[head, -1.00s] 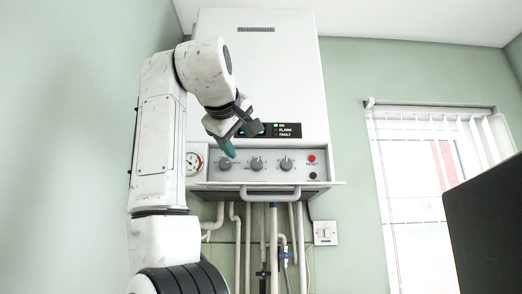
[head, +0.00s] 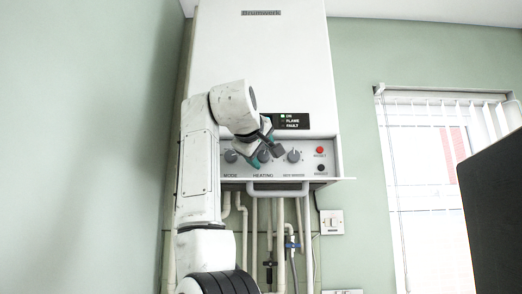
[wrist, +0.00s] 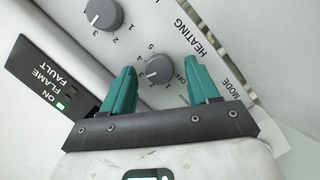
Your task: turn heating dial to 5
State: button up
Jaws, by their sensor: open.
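The heating dial (head: 263,155) is the middle grey knob on the boiler's control panel, partly hidden by my gripper in the head view. In the wrist view the heating dial (wrist: 158,71) lies between my two teal fingers, with "HEATING" printed beside it. Its light pointer mark faces left in that view, seemingly near the 3; the exact setting is hard to read. My gripper (head: 260,148) is open at the panel, and it also shows in the wrist view (wrist: 161,75) with one finger on each side of the dial. I cannot tell whether the fingers touch it.
The mode dial (head: 231,156) is left of the heating dial, and another grey dial (head: 294,155) is to its right. A red button (head: 320,150) is further right. A rail handle (head: 278,190) juts out below the panel, with pipes beneath. A dark panel (head: 495,215) stands at right.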

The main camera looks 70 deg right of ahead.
jog(key=shift+c, duration=0.4)
jog(key=c, duration=1)
jog(key=shift+o, duration=0.2)
jog(key=shift+m, duration=0.3)
jog(key=m+t+y, duration=0.1)
jog(key=m, duration=0.1)
jog(key=shift+s+m, duration=0.15)
jog(key=shift+m, duration=0.25)
jog(key=m+t+y, duration=0.1)
jog(key=m+t, duration=0.1)
jog(key=m, duration=0.1)
jog(key=shift+s+d+r, duration=0.1)
jog(key=m+t, duration=0.2)
jog(key=m, duration=0.1)
jog(key=shift+s+m+y, duration=0.15)
jog(key=shift+m+y, duration=0.15)
jog(key=shift+y, duration=0.1)
jog(key=m+t, duration=0.1)
jog(key=m, duration=0.2)
jog(key=shift+s+d, duration=0.1)
